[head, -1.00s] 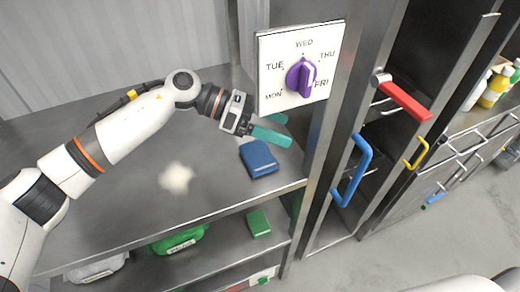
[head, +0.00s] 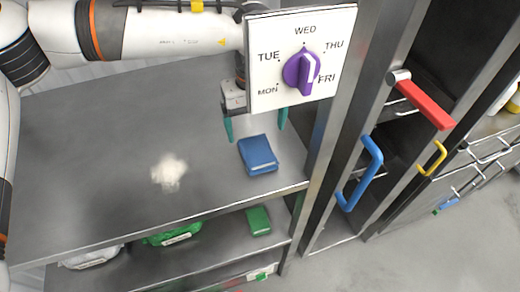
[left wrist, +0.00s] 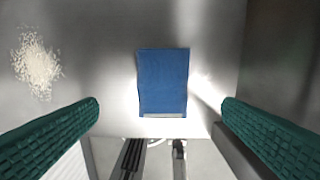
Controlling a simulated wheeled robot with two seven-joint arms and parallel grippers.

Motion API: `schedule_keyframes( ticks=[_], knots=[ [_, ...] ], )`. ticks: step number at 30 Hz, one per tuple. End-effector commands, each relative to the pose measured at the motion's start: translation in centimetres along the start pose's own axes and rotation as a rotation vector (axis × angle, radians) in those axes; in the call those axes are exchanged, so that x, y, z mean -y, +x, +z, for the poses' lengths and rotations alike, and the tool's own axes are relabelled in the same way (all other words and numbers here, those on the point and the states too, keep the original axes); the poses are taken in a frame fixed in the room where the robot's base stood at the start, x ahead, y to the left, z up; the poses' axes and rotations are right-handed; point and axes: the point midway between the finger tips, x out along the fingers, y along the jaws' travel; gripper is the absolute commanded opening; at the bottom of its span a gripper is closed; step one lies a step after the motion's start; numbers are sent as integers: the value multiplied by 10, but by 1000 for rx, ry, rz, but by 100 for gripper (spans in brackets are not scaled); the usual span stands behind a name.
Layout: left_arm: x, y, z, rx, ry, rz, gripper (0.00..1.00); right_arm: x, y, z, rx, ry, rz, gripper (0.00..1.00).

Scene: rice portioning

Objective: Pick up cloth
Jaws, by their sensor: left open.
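A folded blue cloth (head: 258,155) lies on the upper steel shelf, near its right end. In the left wrist view the cloth (left wrist: 163,80) lies flat, between and ahead of the two fingers. My left gripper (head: 256,128) is open and empty, with its green fingers pointing down just behind and above the cloth. It does not touch the cloth as far as I can see. The day dial panel hides part of my left wrist. My right gripper is not in view.
A rice pile (head: 169,172) lies left of the cloth. A day dial panel (head: 262,90) hangs close by my left arm. A green folded cloth (head: 258,220) and a green bag (head: 172,236) are on the lower shelf. Cabinet doors with coloured handles stand right.

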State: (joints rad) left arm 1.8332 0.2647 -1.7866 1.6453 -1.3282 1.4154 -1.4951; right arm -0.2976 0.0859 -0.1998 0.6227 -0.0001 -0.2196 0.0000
Motion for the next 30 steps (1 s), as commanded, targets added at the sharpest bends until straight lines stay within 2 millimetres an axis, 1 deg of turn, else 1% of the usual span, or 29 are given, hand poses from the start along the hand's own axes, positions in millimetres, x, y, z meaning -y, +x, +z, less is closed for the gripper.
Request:
schedule_keyframes(
  ticks=[1, 3, 8, 11, 14, 15, 18, 21, 27, 29, 30],
  knots=[
    [0, 6, -1, -2, 1, 1, 89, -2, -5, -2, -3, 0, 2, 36],
    [0, 15, -1, -2, 1, 0, 89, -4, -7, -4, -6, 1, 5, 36],
    [1, 26, 0, -2, 0, -2, 89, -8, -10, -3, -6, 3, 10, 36],
    [1, 36, 1, -3, 0, 0, 89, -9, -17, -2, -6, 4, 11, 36],
    [2, 51, 2, -5, 0, 0, 89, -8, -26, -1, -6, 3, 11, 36],
    [2, 58, 3, -4, 0, 0, 89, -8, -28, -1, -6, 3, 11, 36],
    [2, 71, 3, -3, -1, -2, 89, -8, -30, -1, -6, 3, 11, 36],
    [2, 77, 3, -3, -1, -4, 89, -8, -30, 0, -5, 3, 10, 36],
    [2, 78, 4, -2, -2, -4, 89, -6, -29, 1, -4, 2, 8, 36],
    [2, 78, 4, -2, -2, -4, 81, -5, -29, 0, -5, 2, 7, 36],
    [2, 78, 4, -2, -2, -4, 74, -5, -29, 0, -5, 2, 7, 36]
  ],
)
